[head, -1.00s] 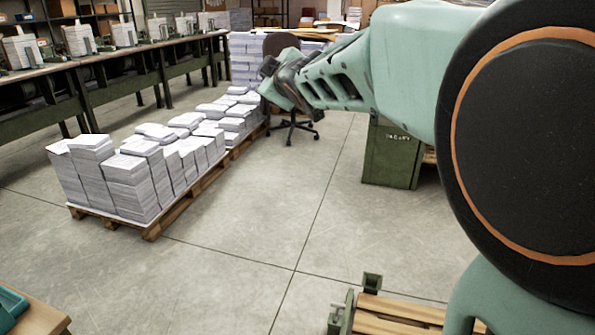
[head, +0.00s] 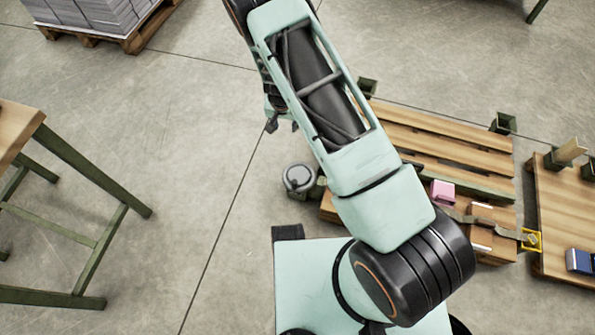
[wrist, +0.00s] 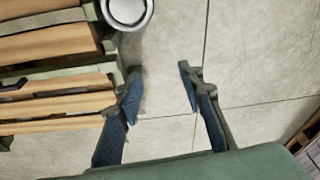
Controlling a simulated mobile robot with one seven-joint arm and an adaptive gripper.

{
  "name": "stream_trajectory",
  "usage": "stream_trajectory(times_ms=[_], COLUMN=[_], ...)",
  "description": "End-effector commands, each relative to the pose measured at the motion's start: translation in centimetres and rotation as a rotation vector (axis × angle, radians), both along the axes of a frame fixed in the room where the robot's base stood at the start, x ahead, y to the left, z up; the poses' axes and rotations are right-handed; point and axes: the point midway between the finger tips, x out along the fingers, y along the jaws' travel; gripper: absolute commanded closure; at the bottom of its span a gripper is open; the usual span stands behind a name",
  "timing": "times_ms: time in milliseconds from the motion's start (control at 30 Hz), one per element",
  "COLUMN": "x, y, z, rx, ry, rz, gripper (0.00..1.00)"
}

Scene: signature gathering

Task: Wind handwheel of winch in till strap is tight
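The winch handwheel (head: 298,177) is a round grey disc with a paler rim, at the left edge of a wooden pallet rack (head: 430,137). It also shows at the top edge of the wrist view (wrist: 127,12), partly cut off. An olive strap (head: 465,216) runs across boxes on the rack toward a yellow fitting (head: 531,239) at the right; I cannot tell how tight it is. My gripper (head: 282,126) is above and apart from the handwheel in the head view, partly hidden by my arm. In the wrist view its fingers (wrist: 160,78) are spread, with only floor between them.
A pink box (head: 442,192) and brown boxes (head: 482,226) lie on the rack. Green posts stand at its corners. A table (head: 70,235) stands at the left, a paper-loaded pallet (head: 118,42) at the upper left. The floor between them is clear.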

Motion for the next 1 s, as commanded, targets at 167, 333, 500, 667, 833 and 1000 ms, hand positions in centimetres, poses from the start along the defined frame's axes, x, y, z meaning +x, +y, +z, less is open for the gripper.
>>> stream_trajectory(times_ms=[167, 333, 500, 667, 833, 1000], x=[-7.0, -10.2, -10.8, -10.7, -10.7, -10.7], y=[-1.2, -1.5, -1.5, -1.5, -1.5, -1.5], z=[-9.5, -12.8, -14.4, -17.3, -20.6, -22.8], rx=[0.040, 0.057, 0.059, 0.060, 0.059, 0.059], ry=[0.158, 0.223, 0.233, 0.232, 0.230, 0.230], rz=[-0.210, -0.312, -0.328, -0.326, -0.324, -0.324], gripper=[0.65, 0.65, 0.65, 0.65, 0.65, 0.65])
